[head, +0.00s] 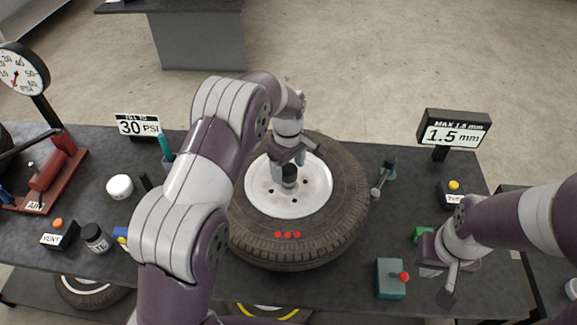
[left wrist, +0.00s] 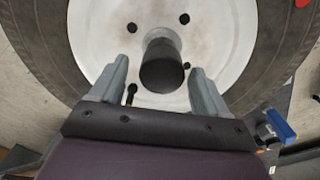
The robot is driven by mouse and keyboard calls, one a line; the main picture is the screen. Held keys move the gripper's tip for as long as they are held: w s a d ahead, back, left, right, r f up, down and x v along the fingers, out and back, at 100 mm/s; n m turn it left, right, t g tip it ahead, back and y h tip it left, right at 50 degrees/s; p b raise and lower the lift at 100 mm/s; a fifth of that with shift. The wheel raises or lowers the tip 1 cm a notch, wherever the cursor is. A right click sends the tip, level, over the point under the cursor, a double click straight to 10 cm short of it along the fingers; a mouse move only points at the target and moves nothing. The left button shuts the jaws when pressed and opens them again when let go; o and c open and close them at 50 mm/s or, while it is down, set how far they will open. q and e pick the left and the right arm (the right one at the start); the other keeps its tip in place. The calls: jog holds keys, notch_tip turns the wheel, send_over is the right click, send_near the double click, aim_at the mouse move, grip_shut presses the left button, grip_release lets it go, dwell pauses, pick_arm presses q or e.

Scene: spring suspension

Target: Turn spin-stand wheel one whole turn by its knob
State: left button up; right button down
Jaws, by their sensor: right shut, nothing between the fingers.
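The wheel, a dark tyre (head: 345,225) with a white rim (head: 262,200), lies flat at the middle of the table. A black cylindrical knob (head: 289,175) stands up at the rim's centre. It also shows in the left wrist view (left wrist: 162,68). My left gripper (head: 288,158) is over the rim. In the left wrist view its grey fingers (left wrist: 161,88) are apart, one on each side of the knob, with visible gaps. Three red dots mark the tyre's near side (head: 288,235). My right gripper (head: 447,284) is shut and empty at the table's right front.
A 1.5 mm sign (head: 454,134) is at back right. A white round item (head: 119,187) and a black jar (head: 95,238) stand left.

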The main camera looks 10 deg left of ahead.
pick_arm(q)
notch_tip(320, 180, up, 6)
notch_tip(320, 180, up, 7)
jog(key=p, duration=0.6)
jog(key=shift+f, duration=0.2)
jog(key=shift+s, duration=0.1)
